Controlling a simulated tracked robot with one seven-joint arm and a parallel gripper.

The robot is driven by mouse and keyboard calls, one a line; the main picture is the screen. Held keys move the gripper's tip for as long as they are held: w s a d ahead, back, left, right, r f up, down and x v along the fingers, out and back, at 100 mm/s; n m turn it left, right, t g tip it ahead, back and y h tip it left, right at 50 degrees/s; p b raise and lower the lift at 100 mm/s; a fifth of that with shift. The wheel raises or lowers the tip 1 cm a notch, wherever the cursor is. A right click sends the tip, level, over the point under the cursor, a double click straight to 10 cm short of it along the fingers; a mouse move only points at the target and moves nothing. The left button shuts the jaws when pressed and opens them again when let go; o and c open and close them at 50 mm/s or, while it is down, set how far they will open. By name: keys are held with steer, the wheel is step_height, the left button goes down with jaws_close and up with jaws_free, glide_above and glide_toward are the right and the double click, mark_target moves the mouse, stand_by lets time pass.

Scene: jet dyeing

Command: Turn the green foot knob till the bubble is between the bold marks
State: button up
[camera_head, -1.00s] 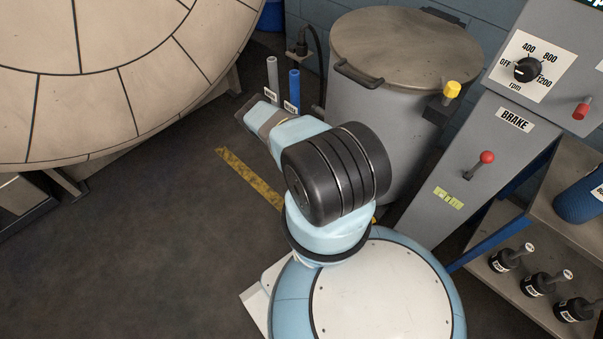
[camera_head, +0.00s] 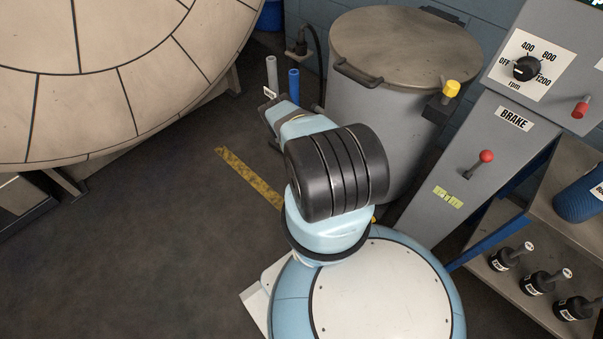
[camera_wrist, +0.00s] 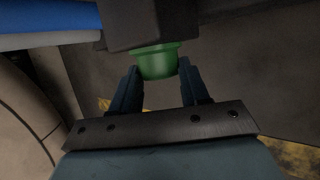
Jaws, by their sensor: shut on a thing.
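The green foot knob (camera_wrist: 157,63) shows in the wrist view, under a dark block. My gripper (camera_wrist: 159,72) has its two dark blue fingers on either side of the knob, shut on it. In the head view the knob and fingertips are hidden; only my arm's wrist end shows, beside the pipes and left of the grey drum. The yellow-green bubble vial (camera_head: 448,197) is on the sloping grey panel below the brake lever. Its dark marks show, but the bubble is too small to place against them.
The lidded grey drum (camera_head: 395,110) stands right behind my arm. The red-tipped brake lever (camera_head: 481,163) and the rpm dial (camera_head: 526,69) are on the grey cabinet. Grey pipe (camera_head: 272,75) and blue pipe (camera_head: 294,87) stand behind. The floor at left is clear around a yellow stripe (camera_head: 247,178).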

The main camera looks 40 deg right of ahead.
steer(key=shift+s+f, duration=0.25)
steer(key=shift+s, duration=0.25)
steer(key=o, duration=0.8)
steer(key=shift+o, duration=1.3)
steer(key=shift+w, duration=0.15)
steer(key=shift+w+r, duration=0.1)
steer(key=v, duration=1.3)
steer(key=shift+s, duration=0.4)
steer(key=shift+a+r, duration=0.1)
steer(key=shift+r, duration=0.05)
